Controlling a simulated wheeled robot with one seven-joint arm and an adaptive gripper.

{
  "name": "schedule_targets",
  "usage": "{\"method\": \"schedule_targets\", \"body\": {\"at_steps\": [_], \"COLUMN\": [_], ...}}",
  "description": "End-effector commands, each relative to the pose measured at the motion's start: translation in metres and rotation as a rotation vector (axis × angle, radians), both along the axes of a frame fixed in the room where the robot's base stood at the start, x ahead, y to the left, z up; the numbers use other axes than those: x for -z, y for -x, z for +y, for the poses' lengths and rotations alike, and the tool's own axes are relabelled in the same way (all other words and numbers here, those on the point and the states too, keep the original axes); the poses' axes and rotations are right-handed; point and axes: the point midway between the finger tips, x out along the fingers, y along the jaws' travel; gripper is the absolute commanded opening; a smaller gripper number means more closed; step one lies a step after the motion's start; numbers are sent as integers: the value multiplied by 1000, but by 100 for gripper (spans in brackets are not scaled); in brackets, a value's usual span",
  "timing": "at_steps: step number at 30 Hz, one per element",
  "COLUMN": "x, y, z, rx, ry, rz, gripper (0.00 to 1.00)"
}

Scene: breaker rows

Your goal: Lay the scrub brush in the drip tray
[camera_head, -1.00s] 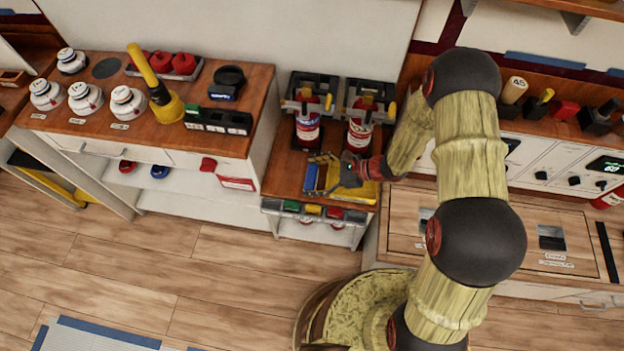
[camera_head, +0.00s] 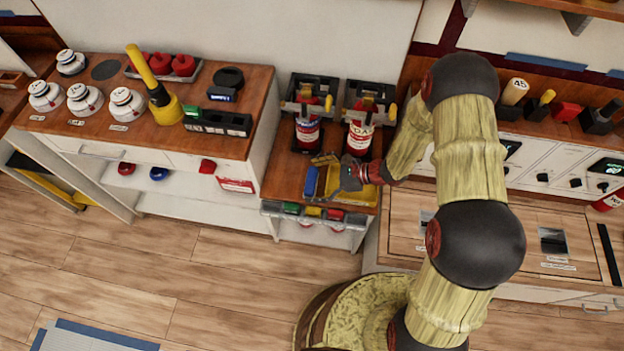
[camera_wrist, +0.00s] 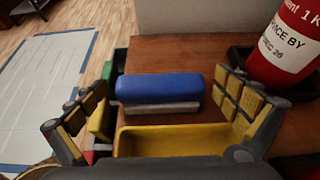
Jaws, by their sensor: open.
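The scrub brush, blue on top with pale bristles below, lies on the wooden counter (camera_head: 285,179) just left of the drip tray; the brush (camera_head: 310,181) also shows in the wrist view (camera_wrist: 160,87). The yellow drip tray (camera_head: 357,196) is partly hidden by my gripper in the head view; in the wrist view the tray (camera_wrist: 185,140) is nearer than the brush. My gripper (camera_head: 325,172) is open over them. In the wrist view its fingers (camera_wrist: 158,92) stand either side of the brush's ends, apparently without touching it.
Two red extinguisher-like cylinders (camera_head: 307,131) (camera_head: 360,136) in dark stands rise right behind the brush and tray. A rack with green, yellow and red items (camera_head: 313,212) hangs at the counter's front edge. Bare counter lies left of the brush.

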Motion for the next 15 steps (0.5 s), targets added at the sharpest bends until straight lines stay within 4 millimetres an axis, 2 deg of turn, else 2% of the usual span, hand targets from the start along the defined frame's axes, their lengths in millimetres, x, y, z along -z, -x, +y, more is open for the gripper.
{"method": "schedule_targets", "body": {"at_steps": [5,7,15], "x": [-4,-8,-35], "y": [0,0,6], "z": [-1,-8,-54], "rx": [1,3,5], "ry": [0,0,-1], "rz": [0,-1,-1], "gripper": [100,100,100]}}
